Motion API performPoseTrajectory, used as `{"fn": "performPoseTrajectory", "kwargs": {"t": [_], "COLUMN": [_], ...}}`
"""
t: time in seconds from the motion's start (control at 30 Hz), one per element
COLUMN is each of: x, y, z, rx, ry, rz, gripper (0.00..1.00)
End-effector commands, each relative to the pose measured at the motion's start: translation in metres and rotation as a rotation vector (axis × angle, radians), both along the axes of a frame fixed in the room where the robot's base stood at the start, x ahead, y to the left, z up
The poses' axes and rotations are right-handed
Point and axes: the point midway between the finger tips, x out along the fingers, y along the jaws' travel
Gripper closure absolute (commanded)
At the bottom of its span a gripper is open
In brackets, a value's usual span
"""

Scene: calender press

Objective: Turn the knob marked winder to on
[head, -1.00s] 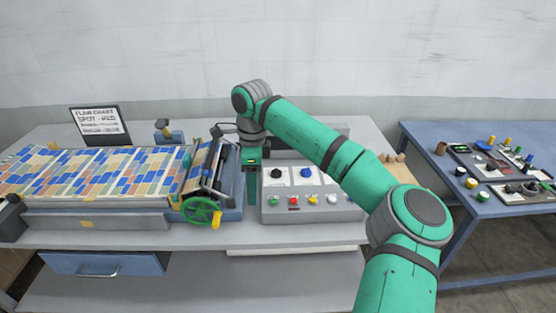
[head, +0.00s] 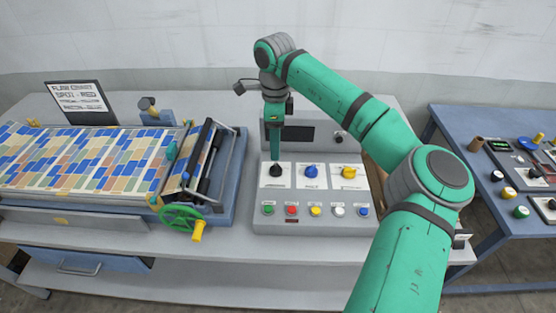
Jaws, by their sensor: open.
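The control panel (head: 330,228) stands on the grey bench, right of the press. Its upper row holds a black knob (head: 275,174), a blue knob (head: 311,171) and a yellow knob (head: 348,172), each on a white plate. The plate markings are too small to read, so I cannot tell which knob is the winder. My gripper (head: 275,158) points down right at the black knob, open, with its fingertips just above or beside the knob's top. I cannot tell whether they touch it. The fingers overlap from this side, and the gap between them is hidden.
A row of several coloured buttons (head: 315,211) runs along the panel's front, below the knobs. The press (head: 207,175) with its green handwheel (head: 182,218) is close on the left. A dark display (head: 298,133) is behind the knobs. A blue table (head: 480,235) stands at the right.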

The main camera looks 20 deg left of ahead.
Motion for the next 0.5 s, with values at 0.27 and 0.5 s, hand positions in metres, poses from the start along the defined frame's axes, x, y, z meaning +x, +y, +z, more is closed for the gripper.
{"fn": "performPoseTrajectory", "kwargs": {"t": [0.27, 0.5], "x": [0.0, 0.0], "y": [-0.001, -0.003], "z": [-0.051, -0.08], "rx": [0.001, 0.0], "ry": [0.004, 0.003], "rz": [-0.002, -0.004], "gripper": [0.5, 0.5]}}
